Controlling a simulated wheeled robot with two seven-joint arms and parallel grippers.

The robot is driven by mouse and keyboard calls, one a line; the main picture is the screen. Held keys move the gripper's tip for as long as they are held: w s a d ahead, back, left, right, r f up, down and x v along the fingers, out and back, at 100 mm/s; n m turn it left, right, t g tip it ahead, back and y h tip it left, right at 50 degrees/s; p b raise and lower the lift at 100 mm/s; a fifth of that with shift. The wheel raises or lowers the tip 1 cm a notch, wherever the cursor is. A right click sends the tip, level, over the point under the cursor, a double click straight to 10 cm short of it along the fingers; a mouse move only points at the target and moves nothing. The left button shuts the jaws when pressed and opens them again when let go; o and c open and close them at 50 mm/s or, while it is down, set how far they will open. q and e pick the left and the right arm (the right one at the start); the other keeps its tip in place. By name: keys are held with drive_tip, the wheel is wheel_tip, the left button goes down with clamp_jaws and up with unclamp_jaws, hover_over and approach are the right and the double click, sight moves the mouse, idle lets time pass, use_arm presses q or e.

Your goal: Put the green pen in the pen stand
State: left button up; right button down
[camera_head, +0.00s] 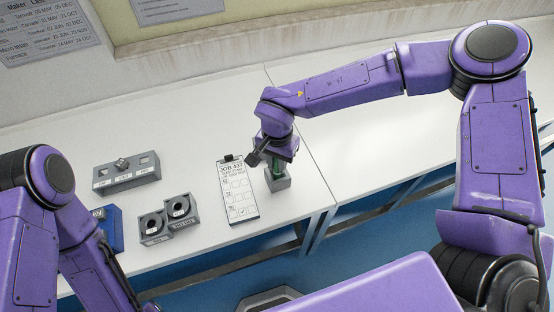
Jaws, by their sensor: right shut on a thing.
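The green pen (277,166) is in the grip of my right gripper (272,158), and only a short green part shows below the fingers. The pen stand (279,184), a small grey block, is on the white table directly under the gripper. The pen's lower part meets the top of the stand; I cannot tell how deep it sits. The gripper covers the pen's upper part. My left arm comes in at the left, but its gripper is out of the picture.
A job sheet on a clipboard (237,192) lies just left of the stand. Further left are two grey round-holed blocks (155,238), a grey block with square slots (127,180) and a blue object (116,228). The table right of the seam (390,130) is clear.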

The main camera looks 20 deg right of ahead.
drive_tip(key=shift+f, duration=0.8)
drive_tip(key=c, duration=0.9)
unclamp_jaws()
wheel_tip(320, 180, up, 11)
drive_tip(key=shift+f+b, duration=0.2)
drive_tip(key=shift+b, duration=0.4)
drive_tip(key=shift+a+f, duration=0.1)
